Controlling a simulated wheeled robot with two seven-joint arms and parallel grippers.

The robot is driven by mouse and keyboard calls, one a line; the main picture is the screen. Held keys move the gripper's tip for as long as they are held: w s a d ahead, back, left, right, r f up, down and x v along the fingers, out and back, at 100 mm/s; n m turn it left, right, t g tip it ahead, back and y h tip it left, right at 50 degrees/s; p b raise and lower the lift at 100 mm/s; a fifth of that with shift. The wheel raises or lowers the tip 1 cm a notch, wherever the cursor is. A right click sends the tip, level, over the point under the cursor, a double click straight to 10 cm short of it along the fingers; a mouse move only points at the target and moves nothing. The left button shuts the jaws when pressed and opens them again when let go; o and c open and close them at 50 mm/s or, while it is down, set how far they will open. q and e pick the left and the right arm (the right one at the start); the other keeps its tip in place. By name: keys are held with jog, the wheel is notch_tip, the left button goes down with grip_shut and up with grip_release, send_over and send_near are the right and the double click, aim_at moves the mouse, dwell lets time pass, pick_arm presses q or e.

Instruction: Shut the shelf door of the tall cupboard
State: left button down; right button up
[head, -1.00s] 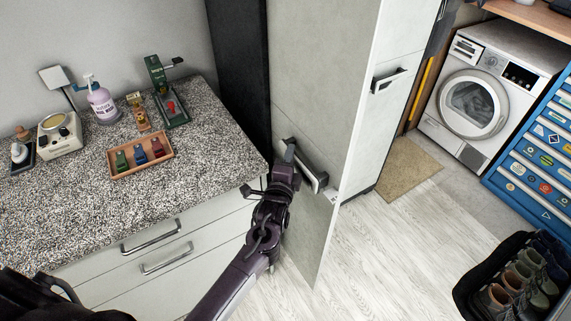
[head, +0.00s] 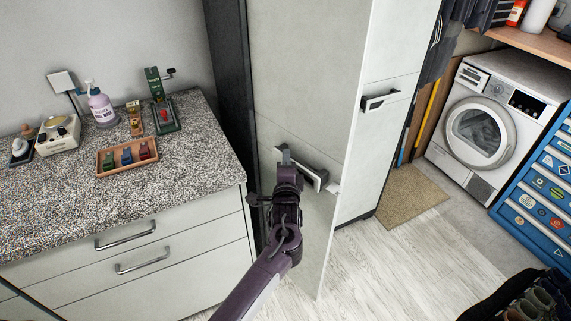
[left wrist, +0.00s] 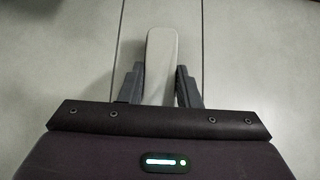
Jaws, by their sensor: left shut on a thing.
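The tall cupboard (head: 385,140) stands beside the counter, pale grey. A large grey door panel (head: 305,70) with a horizontal bar handle (head: 307,168) faces me. It stands at an angle to the cupboard's other face, and a dark strip (head: 230,90) shows along its left side. How far it stands open is hard to tell. My left gripper (head: 287,165) is at this handle, shut on it. In the left wrist view the pale handle (left wrist: 161,60) lies between the two dark fingers, with a panel seam behind. My right gripper is out of view.
The speckled counter (head: 200,165) with drawers (head: 150,250) is close on the left, holding small items and a wooden tray (head: 103,170). A washing machine (head: 485,125), mat (head: 410,195), blue tool chest (head: 540,190) and shoes (head: 535,300) are at right. The pale floor (head: 385,265) is clear.

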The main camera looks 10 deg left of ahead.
pick_arm(q)
jog(key=c, duration=1.1)
grip_release()
jog(key=shift+w+d, duration=0.1)
jog(key=shift+o, duration=0.2)
jog(key=v, duration=0.8)
jog(key=shift+b, duration=0.35)
jog(key=shift+c, duration=0.4)
